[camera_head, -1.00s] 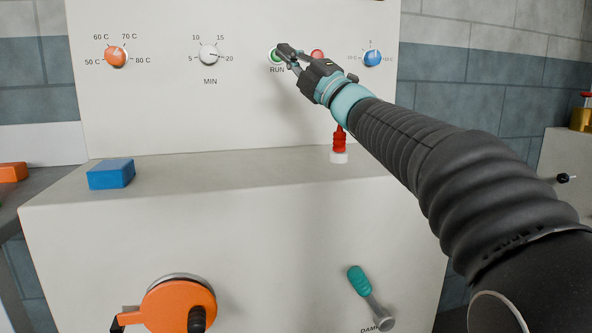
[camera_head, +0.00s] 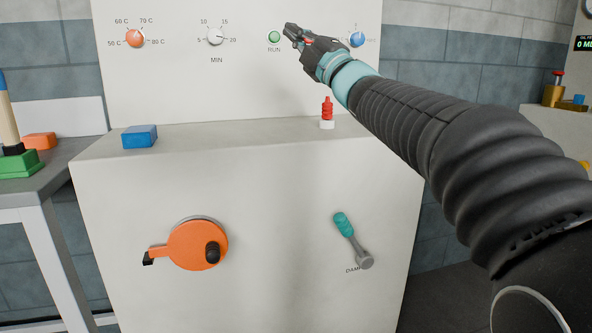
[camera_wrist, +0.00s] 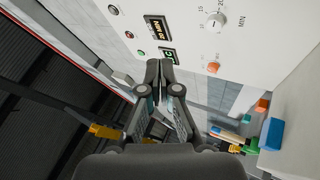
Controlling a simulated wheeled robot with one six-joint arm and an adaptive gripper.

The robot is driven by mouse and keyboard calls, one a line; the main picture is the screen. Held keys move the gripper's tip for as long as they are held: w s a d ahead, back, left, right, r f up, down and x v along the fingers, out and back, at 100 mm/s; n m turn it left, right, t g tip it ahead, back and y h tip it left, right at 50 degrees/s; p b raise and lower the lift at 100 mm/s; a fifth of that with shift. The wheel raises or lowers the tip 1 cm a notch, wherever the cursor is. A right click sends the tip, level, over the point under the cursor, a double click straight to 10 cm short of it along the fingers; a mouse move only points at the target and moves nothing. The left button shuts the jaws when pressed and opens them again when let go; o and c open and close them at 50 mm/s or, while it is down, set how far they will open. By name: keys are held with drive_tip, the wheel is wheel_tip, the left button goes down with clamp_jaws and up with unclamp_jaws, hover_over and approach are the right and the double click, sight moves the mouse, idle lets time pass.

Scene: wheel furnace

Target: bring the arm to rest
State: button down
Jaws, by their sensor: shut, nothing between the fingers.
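My gripper (camera_head: 290,33) is shut and empty. In the head view its fingertips are just right of the green RUN button (camera_head: 274,37), in front of the white panel, and do not cover the button. A bit of red shows among the gripper parts, and the red button is mostly hidden there. My arm stretches from the lower right up to the panel. In the wrist view the closed fingertips (camera_wrist: 158,72) are in front of the dark display (camera_wrist: 168,56).
The panel has an orange temperature knob (camera_head: 135,38), a minute knob (camera_head: 216,36) and a blue knob (camera_head: 357,40). On the ledge are a blue block (camera_head: 140,136) and a red-and-white bottle (camera_head: 327,112). Below are an orange door handle (camera_head: 198,246) and a teal-gripped lever (camera_head: 344,224).

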drive_tip(key=s+d+f+m+g+h+p, duration=0.1)
drive_tip(key=s+d+f+m+h, duration=0.3)
drive_tip(key=d+f+m+h, duration=0.4)
drive_tip(key=s+d+f+m+g+h+p, duration=0.1)
drive_tip(key=s+d+f+m+h, duration=0.5)
drive_tip(key=f+m, duration=0.3)
drive_tip(key=s+d+f+m+g+h+p, duration=0.1)
drive_tip(key=s+f+m+g, duration=0.7)
drive_tip(key=s+f, duration=1.7)
drive_tip(key=f+g, duration=0.1)
drive_tip(key=g, duration=0.1)
drive_tip(key=shift+d+f+g, duration=0.35)
drive_tip(key=shift+d+g, duration=0.05)
